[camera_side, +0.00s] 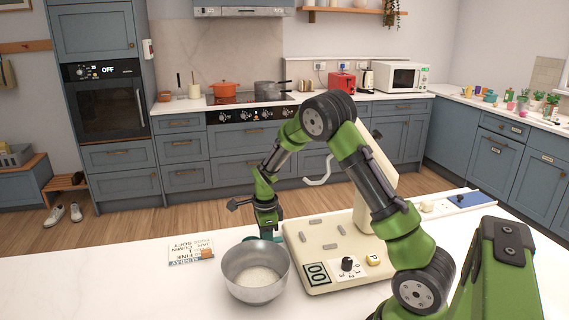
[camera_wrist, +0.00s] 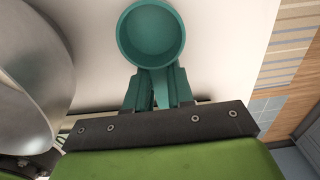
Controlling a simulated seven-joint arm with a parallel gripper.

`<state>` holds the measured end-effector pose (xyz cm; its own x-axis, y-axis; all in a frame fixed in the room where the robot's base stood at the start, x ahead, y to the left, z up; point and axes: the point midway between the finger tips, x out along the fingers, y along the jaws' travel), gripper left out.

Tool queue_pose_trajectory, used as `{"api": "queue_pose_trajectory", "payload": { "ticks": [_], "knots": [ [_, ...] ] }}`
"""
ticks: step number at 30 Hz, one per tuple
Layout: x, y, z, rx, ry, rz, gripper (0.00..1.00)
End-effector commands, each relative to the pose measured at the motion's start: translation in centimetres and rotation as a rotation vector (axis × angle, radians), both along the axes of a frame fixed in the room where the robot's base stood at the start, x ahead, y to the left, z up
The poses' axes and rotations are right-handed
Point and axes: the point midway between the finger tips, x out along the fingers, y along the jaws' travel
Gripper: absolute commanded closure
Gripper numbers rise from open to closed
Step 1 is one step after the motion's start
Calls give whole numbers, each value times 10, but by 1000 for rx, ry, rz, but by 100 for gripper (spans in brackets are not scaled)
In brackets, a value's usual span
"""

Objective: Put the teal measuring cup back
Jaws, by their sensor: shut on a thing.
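The teal measuring cup (camera_wrist: 151,36) shows its round open mouth in the wrist view, and it looks empty. My gripper (camera_wrist: 158,92) is shut on its handle, with a finger on either side. In the side view my gripper (camera_side: 267,230) points down just behind the metal bowl. Only a sliver of the teal cup (camera_side: 277,239) shows there, partly hidden by my gripper and the bowl. I cannot tell whether the cup touches the counter.
The metal bowl (camera_side: 247,289) with pale powder in it stands close in front; its side fills the left of the wrist view (camera_wrist: 25,75). A cream appliance (camera_side: 322,268) with a dial is to the right. A printed card (camera_side: 190,250) lies left. The counter's far left is clear.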

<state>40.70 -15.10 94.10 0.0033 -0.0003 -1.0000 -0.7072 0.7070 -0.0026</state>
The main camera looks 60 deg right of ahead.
Motion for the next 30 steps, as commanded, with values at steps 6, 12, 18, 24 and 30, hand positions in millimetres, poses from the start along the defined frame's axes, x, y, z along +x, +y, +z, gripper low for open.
{"api": "queue_pose_trajectory", "payload": {
  "ticks": [6,12,18,24,30],
  "knots": [
    [0,0,-1,0,0,0,100],
    [0,0,-2,0,0,0,56],
    [0,0,-2,0,0,0,52],
    [1,0,4,-1,-2,0,52],
    [1,0,39,-1,-7,0,52]
  ]
}}
